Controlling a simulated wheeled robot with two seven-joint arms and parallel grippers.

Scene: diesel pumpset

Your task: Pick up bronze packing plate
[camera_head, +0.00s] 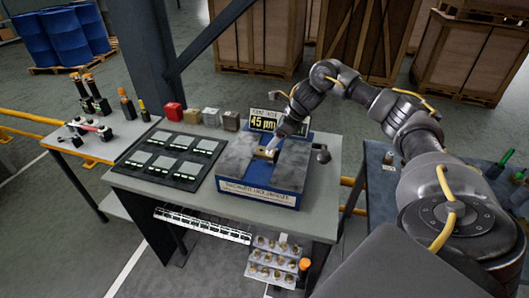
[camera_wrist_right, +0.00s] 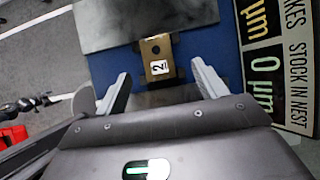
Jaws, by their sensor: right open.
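The bronze packing plate (camera_wrist_right: 154,46) is a small brass-coloured plate with a dark hole and a white label reading 2. It lies on the blue fixture (camera_wrist_right: 110,66), up against a grey block, in the right wrist view. In the head view the plate (camera_head: 264,153) shows small on top of the fixture, partly under my right gripper (camera_head: 274,146). In the right wrist view my right gripper (camera_wrist_right: 161,70) is open, with one finger on each side of the plate's near end and a gap on both sides. I cannot tell its exact height above the plate. My left gripper is not in view.
The fixture stands on a grey table (camera_head: 210,205). A black tray of pale pads (camera_head: 172,158) lies left of it. Several small coloured blocks (camera_head: 192,116) and a display reading 45 µm (camera_head: 264,121) stand behind. A dark knob (camera_head: 322,155) is at the fixture's right.

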